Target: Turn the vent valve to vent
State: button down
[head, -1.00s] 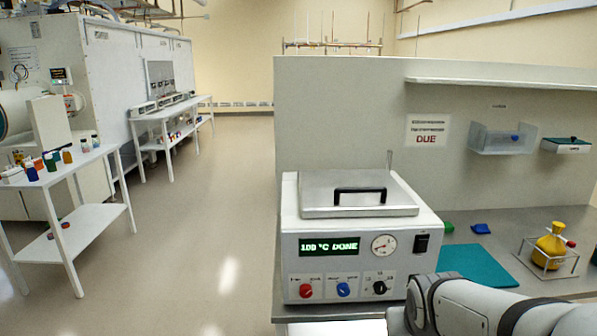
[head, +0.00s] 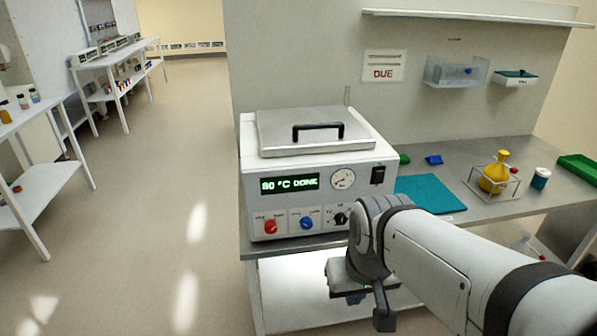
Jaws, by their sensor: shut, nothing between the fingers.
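The white heated box (head: 318,180) stands on the bench with its lid (head: 315,130) shut. Its front carries a red knob (head: 270,227), a blue knob (head: 306,222) and a black knob (head: 341,219). The knob labels are too small to read, so I cannot tell which is the vent valve or how it is set. The green display (head: 289,184) reads "80 °C DONE". A round gauge (head: 343,179) sits beside it. My gripper (head: 354,297) is shut and empty, below and in front of the panel, apart from the knobs. My wrist partly hides it.
The bench to the right holds a teal mat (head: 430,193), a yellow flask (head: 495,178) in a wire stand, a white cup (head: 540,178) and a green tray (head: 580,168). A power switch (head: 378,175) is on the panel's right. The floor to the left is clear.

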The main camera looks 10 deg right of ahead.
aim_at(306, 222)
jog(key=z, duration=1.55)
jog(key=k, duration=1.35)
jog(key=u, duration=1)
jog(key=i, duration=1)
